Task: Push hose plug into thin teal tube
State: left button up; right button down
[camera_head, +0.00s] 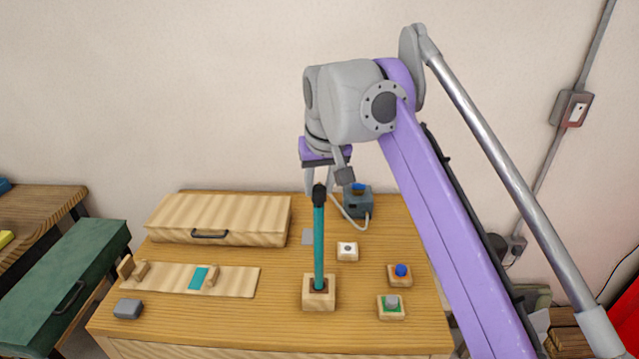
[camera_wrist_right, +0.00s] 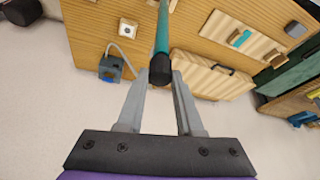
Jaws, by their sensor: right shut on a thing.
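The thin teal tube (camera_head: 319,245) stands upright in a wooden block with a dark socket (camera_head: 318,298) on the table. A black plug (camera_head: 319,195) sits at the tube's top end; how deep it goes in cannot be seen. My right gripper (camera_head: 320,188) is above the tube, its fingers pointing down and shut on the plug. In the right wrist view, the plug (camera_wrist_right: 160,70) shows between the fingertips (camera_wrist_right: 160,76), with the teal tube (camera_wrist_right: 162,30) running on beyond it. My left gripper is not in view.
A grey box with a blue knob (camera_head: 357,202) and a pale hose stands behind the tube. A wooden case (camera_head: 222,218) and a board with a teal piece (camera_head: 235,281) lie to the left. Small button blocks (camera_head: 400,275) are at the right. The front of the table is mostly clear.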

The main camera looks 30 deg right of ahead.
aim_at(319, 190)
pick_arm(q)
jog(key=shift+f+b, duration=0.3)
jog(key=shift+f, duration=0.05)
pick_arm(e)
jog(key=shift+f, duration=0.6)
jog(key=c, duration=0.8)
grip_release()
jog(key=shift+c, duration=0.2)
jog(key=shift+p+v, duration=2)
jog(key=shift+v, duration=0.9)
pick_arm(q)
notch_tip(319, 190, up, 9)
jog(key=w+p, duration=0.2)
jog(key=p, duration=0.1)
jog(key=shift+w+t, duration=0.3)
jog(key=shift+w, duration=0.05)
pick_arm(e)
jog(key=shift+v, duration=2.65)
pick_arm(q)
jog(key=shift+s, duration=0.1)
